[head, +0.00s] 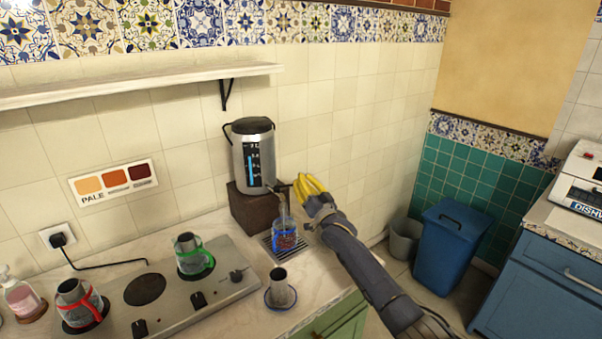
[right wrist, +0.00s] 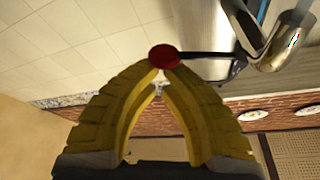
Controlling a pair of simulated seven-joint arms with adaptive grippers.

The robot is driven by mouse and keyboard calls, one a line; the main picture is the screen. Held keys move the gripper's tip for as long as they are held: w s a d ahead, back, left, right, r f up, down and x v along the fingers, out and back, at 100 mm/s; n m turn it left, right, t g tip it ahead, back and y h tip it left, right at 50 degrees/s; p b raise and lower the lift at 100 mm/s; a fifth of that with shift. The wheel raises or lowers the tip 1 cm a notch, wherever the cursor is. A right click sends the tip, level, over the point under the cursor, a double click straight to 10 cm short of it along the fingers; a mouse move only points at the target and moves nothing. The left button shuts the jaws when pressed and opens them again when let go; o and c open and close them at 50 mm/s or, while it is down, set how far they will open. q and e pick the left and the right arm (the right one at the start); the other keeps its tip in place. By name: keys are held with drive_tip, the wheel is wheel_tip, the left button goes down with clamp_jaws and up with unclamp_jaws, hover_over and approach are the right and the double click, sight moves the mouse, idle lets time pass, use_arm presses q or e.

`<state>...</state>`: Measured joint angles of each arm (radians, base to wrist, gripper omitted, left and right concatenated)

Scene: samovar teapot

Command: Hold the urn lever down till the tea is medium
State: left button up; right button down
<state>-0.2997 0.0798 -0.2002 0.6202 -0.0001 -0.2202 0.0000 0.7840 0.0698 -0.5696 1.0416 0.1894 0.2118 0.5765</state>
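The silver urn (head: 254,160) with a black lid stands on a dark block against the tiled wall. Its lever ends in a red knob (right wrist: 164,56) in the right wrist view. My right gripper (head: 301,185) has its yellow fingertips drawn together at the knob, seemingly touching it. The exact tea shade and any stream are too small to judge. A wall chart (head: 114,183) shows three shades from pale to dark. My left gripper is out of view.
A grey cup (head: 279,283) stands on a blue saucer at the counter's front. A green-handled pot (head: 188,250) and a red-handled pot (head: 76,297) stand on the stove (head: 180,295). A blue bin (head: 450,245) stands on the floor at right. A shelf (head: 140,84) runs above.

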idle(0.5)
drive_tip(key=s+d, duration=0.5)
drive_tip(key=s, duration=0.2)
drive_tip(key=shift+s+d+r, duration=0.3)
drive_tip(key=shift+d, duration=0.05)
idle(0.9)
